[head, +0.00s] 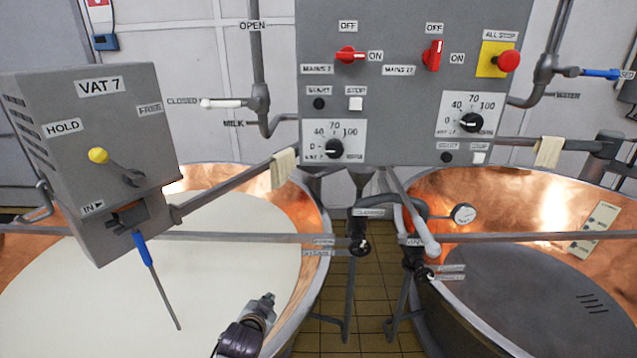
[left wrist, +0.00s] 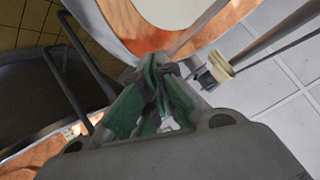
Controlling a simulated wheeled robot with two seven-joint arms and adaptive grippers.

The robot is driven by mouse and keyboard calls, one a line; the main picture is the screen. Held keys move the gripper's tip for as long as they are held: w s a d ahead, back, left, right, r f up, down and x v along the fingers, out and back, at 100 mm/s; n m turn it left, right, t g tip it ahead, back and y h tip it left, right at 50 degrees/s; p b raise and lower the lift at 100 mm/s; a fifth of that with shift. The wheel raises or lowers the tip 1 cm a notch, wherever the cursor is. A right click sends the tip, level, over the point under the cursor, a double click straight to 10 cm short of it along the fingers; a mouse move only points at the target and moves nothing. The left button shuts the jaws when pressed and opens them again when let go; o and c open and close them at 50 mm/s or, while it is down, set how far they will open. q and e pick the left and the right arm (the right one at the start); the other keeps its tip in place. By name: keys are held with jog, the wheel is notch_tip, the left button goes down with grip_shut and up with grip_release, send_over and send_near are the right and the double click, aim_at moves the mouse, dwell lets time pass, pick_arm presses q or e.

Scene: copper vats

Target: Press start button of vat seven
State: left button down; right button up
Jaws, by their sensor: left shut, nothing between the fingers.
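The grey control panel (head: 385,90) hangs upright at the top centre. On its left half, under a small label that seems to read MAINS 7, is a black round START button (head: 319,103). A white STOP button (head: 355,103) sits just right of it. The red switch (head: 350,55) above lies turned toward ON. My left gripper (head: 267,300) is low in the head view, in front of the left vat's rim, well below and left of the START button. It is shut and empty; its closed fingers (left wrist: 165,72) show in the left wrist view. My right gripper is not in view.
The VAT 7 box (head: 100,150) stands left over a copper vat (head: 316,225) of white liquid. A second copper vat (head: 440,190) is right. A rail crosses in front. A dial (head: 334,148) sits below START; a red all-stop knob (head: 508,61) is upper right.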

pick_arm(q)
jog(key=w+d+r+m+t, duration=0.25)
jog(key=w+r, duration=0.35)
jog(key=r, duration=0.5)
jog(key=m+t+h, duration=1)
jog(key=m, duration=0.2)
send_near(319, 104)
jog(key=s+d+r, duration=0.4)
jog(key=s+r, duration=0.2)
jog(key=shift+s+n, duration=0.2)
jog(key=shift+n, duration=0.05)
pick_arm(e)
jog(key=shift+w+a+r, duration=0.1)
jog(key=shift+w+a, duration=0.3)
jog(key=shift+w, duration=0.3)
pick_arm(q)
jog(key=shift+w, duration=0.15)
jog(key=shift+w+b, duration=0.7)
jog(key=shift+w, duration=3.6)
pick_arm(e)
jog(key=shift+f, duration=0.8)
